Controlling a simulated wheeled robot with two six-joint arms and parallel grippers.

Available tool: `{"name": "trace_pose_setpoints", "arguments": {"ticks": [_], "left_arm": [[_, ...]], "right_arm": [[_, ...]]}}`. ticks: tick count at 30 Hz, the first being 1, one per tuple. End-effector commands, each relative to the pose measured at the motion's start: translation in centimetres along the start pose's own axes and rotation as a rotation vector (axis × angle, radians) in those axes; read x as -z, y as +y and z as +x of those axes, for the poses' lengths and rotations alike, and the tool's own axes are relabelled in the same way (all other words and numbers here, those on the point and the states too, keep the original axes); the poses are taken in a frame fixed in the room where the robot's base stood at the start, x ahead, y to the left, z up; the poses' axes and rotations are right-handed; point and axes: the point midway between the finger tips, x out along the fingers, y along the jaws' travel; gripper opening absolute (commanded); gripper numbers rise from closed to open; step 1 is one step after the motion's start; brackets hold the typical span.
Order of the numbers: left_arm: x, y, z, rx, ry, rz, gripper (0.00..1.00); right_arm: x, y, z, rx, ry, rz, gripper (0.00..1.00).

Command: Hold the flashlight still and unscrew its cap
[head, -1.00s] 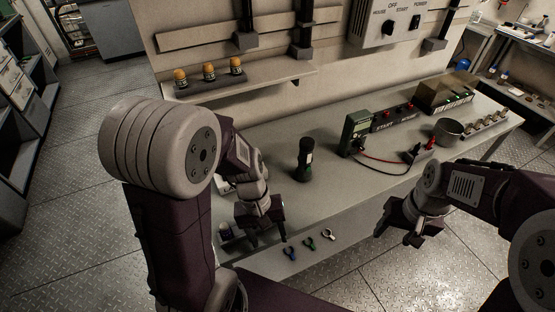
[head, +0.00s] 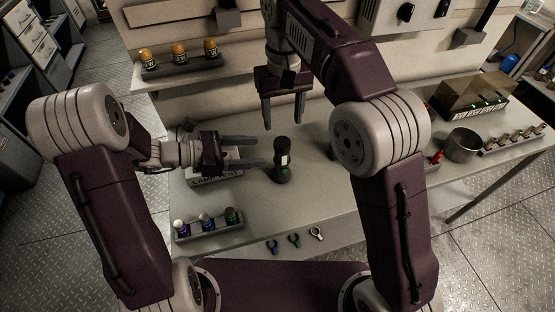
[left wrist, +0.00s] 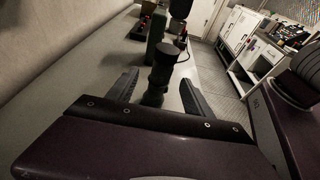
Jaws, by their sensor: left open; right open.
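The flashlight (head: 282,160) stands upright on the table, dark with a green and white patch on its side. It also shows in the left wrist view (left wrist: 160,76), ahead of my left fingers and in line with the gap between them. My left gripper (head: 260,151) is open and level, its fingers pointing at the flashlight from the left, with a small gap before it. My right gripper (head: 284,124) is open and empty, its fingers pointing down above and slightly behind the flashlight. The seam of the cap is too small to tell.
A rack of small bottles (head: 208,224) and several small clips (head: 295,241) lie along the table's front. A metal pot (head: 462,146) and a clear-lidded box (head: 461,96) stand at the right. A wall shelf (head: 180,75) carries orange-topped jars. My right arm hides part of the table.

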Motion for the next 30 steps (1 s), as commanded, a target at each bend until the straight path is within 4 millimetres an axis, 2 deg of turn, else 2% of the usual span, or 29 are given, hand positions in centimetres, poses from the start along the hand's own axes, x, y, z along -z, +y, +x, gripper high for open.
{"name": "trace_pose_setpoints", "arguments": {"ticks": [4, 12, 15, 19, 26, 28, 30], "left_arm": [[0.0, -0.1, 1.4, 0.006, 0.003, 0.002, 0.59], [0.1, -0.2, 6.8, 0.008, 0.005, 0.003, 0.59], [0.1, -0.2, 8.1, 0.006, 0.005, 0.004, 0.59], [0.1, -0.2, 9.0, 0.004, 0.005, 0.004, 0.59], [0.1, -0.1, 9.1, 0.003, 0.005, 0.004, 0.59], [0.1, -0.1, 9.1, 0.003, 0.005, 0.004, 0.45], [0.1, -0.1, 9.1, 0.003, 0.005, 0.004, 0.26]], "right_arm": [[0.0, 0.0, 0.0, 0.001, 0.001, 0.0, 0.57], [0.0, 0.0, 0.0, 0.001, 0.002, 0.001, 0.57], [0.0, 0.0, 0.0, 0.001, 0.002, 0.001, 0.57], [0.0, 0.0, 0.0, 0.001, 0.003, 0.001, 0.57], [0.0, 0.0, 0.0, 0.001, 0.003, 0.001, 0.57], [0.0, 0.0, 0.0, 0.001, 0.003, 0.001, 0.57], [0.0, 0.0, 0.0, 0.001, 0.003, 0.001, 0.57]]}}
